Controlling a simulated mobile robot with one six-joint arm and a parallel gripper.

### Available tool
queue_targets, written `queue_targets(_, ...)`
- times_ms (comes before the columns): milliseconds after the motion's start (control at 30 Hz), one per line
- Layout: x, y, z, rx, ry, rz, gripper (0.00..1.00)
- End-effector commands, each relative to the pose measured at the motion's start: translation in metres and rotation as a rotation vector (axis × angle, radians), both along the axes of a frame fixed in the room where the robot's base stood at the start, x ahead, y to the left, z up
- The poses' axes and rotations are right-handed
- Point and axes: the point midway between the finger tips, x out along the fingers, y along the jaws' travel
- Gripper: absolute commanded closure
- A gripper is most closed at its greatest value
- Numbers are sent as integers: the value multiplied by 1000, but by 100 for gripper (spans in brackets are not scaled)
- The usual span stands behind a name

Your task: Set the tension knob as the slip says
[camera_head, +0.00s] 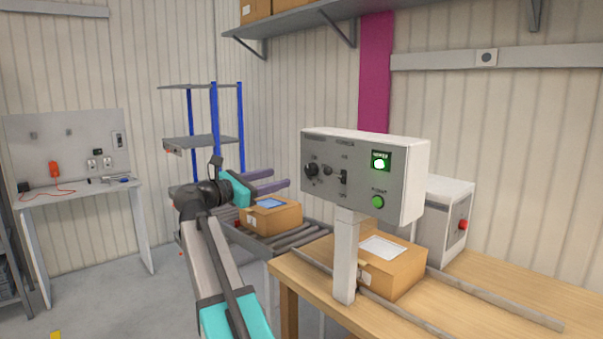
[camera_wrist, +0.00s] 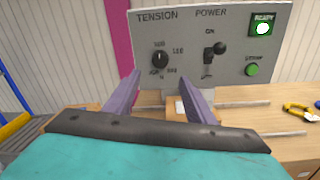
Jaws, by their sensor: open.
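The black tension knob (camera_head: 311,170) is on the left of the grey control panel (camera_head: 336,193). In the wrist view the knob (camera_wrist: 160,60) sits under the word TENSION, ringed by small labels too blurred to read surely. Its pointer direction is unclear. My gripper (camera_head: 275,187) is open and empty, with its purple fingers level. In the wrist view its fingertips (camera_wrist: 160,80) show below and to either side of the knob, apart from it. White papers lie on the bench carton (camera_head: 383,247) and the conveyor carton (camera_head: 270,203); their writing is unreadable, and I cannot tell which is the slip.
Right of the knob are the power lever (camera_wrist: 210,58), a green button (camera_wrist: 252,70) and a lit green READY lamp (camera_wrist: 262,28). The panel's post stands on the wooden bench (camera_head: 480,312). A roller conveyor (camera_head: 300,238) runs beside it. Yellow-handled pliers (camera_wrist: 300,108) lie at right.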

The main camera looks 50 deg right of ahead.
Motion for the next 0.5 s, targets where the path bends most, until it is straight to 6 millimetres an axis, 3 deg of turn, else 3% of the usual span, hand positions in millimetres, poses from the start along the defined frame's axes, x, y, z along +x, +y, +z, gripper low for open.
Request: queue_targets(500,-3,-73,2,1,0,-3,50)
